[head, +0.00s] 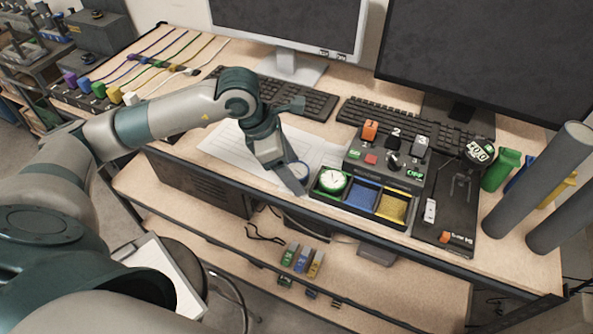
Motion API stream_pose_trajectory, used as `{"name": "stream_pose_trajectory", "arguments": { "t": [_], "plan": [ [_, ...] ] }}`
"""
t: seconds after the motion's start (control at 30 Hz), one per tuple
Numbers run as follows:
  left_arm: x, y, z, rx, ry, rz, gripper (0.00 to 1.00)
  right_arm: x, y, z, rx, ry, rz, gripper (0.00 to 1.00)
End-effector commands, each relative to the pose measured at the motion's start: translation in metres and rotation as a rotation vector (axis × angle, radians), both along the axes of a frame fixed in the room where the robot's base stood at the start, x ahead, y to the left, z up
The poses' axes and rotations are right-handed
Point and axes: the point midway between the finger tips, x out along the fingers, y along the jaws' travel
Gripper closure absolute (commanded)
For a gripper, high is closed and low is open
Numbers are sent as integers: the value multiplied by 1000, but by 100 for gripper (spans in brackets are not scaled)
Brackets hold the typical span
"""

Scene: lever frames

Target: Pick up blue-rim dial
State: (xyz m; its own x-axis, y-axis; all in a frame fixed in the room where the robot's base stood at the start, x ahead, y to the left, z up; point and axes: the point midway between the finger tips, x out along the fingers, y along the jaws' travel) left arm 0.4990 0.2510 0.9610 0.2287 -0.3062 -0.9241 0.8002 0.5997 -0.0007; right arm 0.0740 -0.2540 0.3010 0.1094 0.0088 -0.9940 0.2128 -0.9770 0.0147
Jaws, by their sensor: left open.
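The blue-rim dial (301,170) appears as a small round piece with a pale face and bluish edge, left of the organizer tray. It is partly hidden by my left gripper. My left gripper (294,180) points down at the dial, its jaws open. A finger covers part of the dial, and I cannot tell whether they touch. A green-rim dial (333,179) with a white face sits in the tray's left compartment. My right gripper is not in view.
The black tray (356,211) also has blue and yellow compartments. Behind it stands a grey control box (372,151) with knobs and buttons. White paper (232,153) lies under my gripper. Keyboards and monitors fill the back. The desk's front edge (270,209) is close.

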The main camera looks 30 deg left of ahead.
Motion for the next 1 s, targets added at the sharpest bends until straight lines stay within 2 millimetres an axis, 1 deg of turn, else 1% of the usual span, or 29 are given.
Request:
{"name": "stream_pose_trajectory", "arguments": {
  "t": [0.13, 0.53, 0.57, 0.6, 0.67, 0.7, 0.73, 0.77, 1.0],
  "plan": [
    [1, -1, -3, 1, -1, 0, 33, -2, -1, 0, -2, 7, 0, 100],
    [1, -1, -2, 1, -1, 0, 33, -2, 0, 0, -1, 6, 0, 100],
    [1, -1, -2, 1, -1, 0, 38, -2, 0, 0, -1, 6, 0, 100],
    [1, -1, -2, 1, -1, 0, 47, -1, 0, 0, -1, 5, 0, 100],
    [1, -1, -2, 1, -1, 0, 62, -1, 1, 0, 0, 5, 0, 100],
    [1, -1, -2, 1, -1, 0, 71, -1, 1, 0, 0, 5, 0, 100],
    [1, -1, -2, 1, -1, 0, 78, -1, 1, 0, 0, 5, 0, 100],
    [1, -1, -2, 1, -1, 0, 80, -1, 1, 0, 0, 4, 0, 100],
    [1, -1, -2, 0, -1, 0, 80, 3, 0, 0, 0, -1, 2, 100]
  ]
}}
